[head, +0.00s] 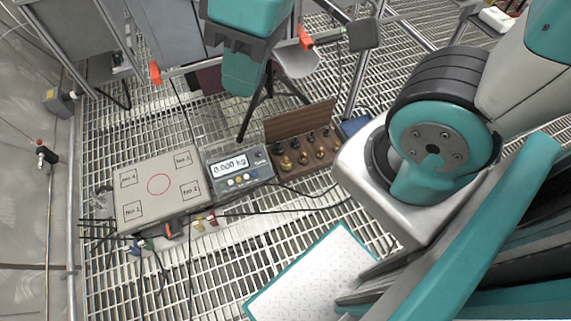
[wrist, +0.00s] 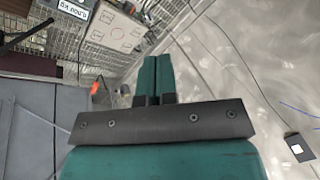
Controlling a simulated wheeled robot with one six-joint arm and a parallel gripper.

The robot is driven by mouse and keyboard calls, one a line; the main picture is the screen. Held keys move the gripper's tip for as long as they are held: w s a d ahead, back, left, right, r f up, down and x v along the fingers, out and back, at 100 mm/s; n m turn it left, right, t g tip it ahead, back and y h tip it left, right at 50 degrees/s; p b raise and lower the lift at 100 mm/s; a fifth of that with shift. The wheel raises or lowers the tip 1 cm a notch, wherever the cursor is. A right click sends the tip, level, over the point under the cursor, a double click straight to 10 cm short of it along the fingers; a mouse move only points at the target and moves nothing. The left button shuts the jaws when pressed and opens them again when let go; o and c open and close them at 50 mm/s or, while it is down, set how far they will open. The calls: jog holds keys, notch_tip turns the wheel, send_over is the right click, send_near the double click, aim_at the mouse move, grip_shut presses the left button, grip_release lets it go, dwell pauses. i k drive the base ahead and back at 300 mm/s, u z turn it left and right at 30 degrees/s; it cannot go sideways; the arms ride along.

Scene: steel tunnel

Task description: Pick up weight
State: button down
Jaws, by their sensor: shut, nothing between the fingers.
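Several brass and dark weights (head: 304,155) stand in an open wooden box (head: 283,172) with its lid raised, on the grating floor in the middle of the head view. Left of the box is a scale display (head: 240,165) reading 0.000 kg. Beside it is the scale's flat plate (head: 160,187) with a red circle and numbered corners, bare on top. The plate also shows at the top of the wrist view (wrist: 117,32). My gripper (wrist: 153,60) is shut and empty in the wrist view, its teal fingers together. The weights are not clearly visible in the wrist view.
A metal rail with orange clamps (head: 155,73) crosses behind the scale. A black tripod (head: 262,98) stands behind the box. Cables run over the grating around the scale. A white panel with a teal edge (head: 315,275) lies in front.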

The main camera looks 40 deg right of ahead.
aim_at(287, 162)
jog(key=z, duration=0.2)
jog(key=k, duration=0.55)
jog(key=z, duration=0.55)
jog(key=k, duration=0.7)
jog(key=u, duration=0.7)
jog(key=i, duration=1.85)
jog(key=z, duration=0.6)
